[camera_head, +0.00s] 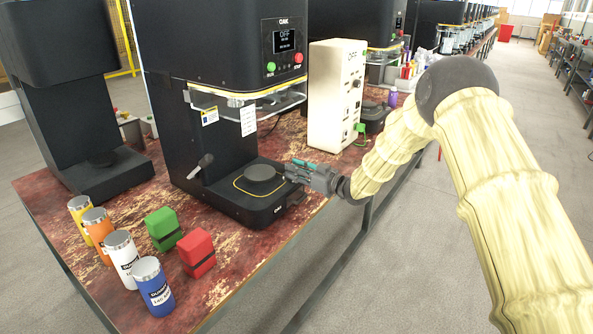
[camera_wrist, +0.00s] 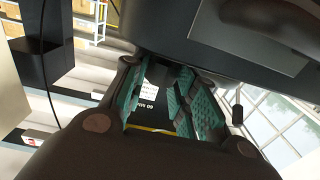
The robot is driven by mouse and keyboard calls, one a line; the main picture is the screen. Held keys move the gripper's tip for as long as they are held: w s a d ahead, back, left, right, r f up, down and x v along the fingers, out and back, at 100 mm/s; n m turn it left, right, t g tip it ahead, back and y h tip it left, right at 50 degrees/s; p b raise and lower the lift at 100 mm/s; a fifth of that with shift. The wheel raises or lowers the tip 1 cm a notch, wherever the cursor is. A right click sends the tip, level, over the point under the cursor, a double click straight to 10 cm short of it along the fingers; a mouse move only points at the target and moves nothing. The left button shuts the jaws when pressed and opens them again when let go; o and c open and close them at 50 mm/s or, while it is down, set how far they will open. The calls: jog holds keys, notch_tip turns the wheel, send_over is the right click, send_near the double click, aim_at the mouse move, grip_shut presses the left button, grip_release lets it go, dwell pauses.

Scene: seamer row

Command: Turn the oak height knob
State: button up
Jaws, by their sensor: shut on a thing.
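The black seamer marked OAK (camera_head: 232,110) stands on the worn red-brown bench. Its display reads OFF. A round dark plate (camera_head: 262,173) sits on its base, inside a yellow outline. My gripper (camera_head: 292,168), with teal finger pads, reaches in from the right, just above the base and close to the plate's right side. In the wrist view the fingers (camera_wrist: 165,105) flank a dark rounded part (camera_wrist: 158,66), which I take to be the height knob. My gripper is shut on it; the fingers hide most of it.
Yellow, orange, white and blue cans (camera_head: 152,286) stand at the front left, beside a green block (camera_head: 162,228) and a red block (camera_head: 197,251). A cream control box (camera_head: 335,95) stands right of the seamer. A lever (camera_head: 200,165) is left of the plate. The right aisle is clear.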

jog(key=o, duration=1)
jog(key=shift+o, duration=0.2)
jog(key=v, duration=1.2)
